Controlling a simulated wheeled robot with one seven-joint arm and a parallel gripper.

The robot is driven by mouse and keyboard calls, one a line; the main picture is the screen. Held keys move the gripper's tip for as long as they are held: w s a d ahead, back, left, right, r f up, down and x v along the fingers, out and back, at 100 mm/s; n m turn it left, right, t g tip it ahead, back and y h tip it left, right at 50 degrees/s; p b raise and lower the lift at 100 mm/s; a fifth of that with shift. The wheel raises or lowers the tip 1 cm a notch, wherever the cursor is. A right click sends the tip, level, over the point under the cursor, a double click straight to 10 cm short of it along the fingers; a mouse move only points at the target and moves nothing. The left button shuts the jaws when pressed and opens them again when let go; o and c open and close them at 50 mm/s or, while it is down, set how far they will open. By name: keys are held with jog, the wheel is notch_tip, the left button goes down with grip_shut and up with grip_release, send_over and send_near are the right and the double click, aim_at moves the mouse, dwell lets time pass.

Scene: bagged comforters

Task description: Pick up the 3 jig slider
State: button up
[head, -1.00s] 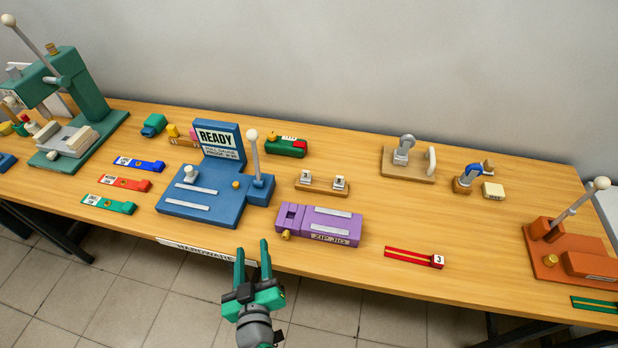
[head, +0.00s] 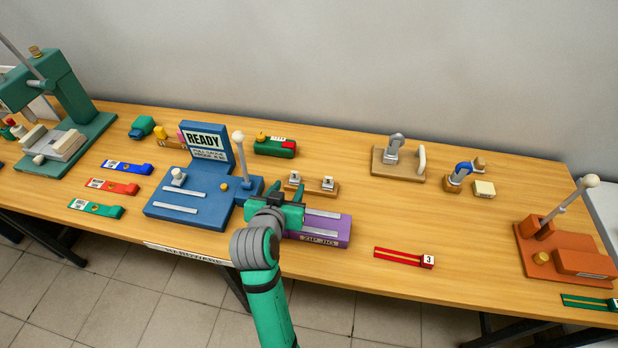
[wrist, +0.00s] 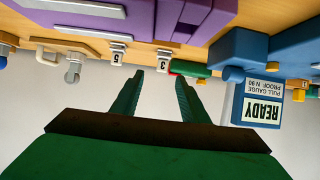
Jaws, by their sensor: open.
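The 3 jig slider (head: 294,178) is a small pale metal piece at the left end of a low wooden stand (head: 314,188). In the upside-down wrist view, this slider (wrist: 162,57) shows its 3 label ahead of the fingers, lined up with the gap between them. The 5 slider (head: 328,183) stands at the stand's right end; it also shows in the wrist view (wrist: 117,54). My gripper (head: 286,190) is open and empty, in front of the stand and apart from the 3 slider. It hides part of the purple zip jig (head: 322,228).
The blue pull gauge (head: 190,206) with its READY sign and upright lever (head: 240,160) stands close on the left. A green block (head: 275,147) lies behind the stand. A red strip (head: 400,257) also labelled 3 lies right of the purple jig. Table between it and the stand is clear.

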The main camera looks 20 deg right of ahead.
aim_at(294, 175)
jog(key=x, duration=0.5)
jog(key=shift+d, duration=0.15)
jog(key=shift+w+a+x, duration=0.1)
jog(key=shift+a+x, duration=0.1)
jog(key=shift+x, duration=1.25)
jog(key=shift+w+a+x, duration=0.1)
jog(key=shift+a+x, duration=0.1)
jog(key=shift+x, duration=1.25)
jog(key=shift+f, duration=0.1)
jog(key=c, duration=1)
jog(key=shift+o, duration=0.2)
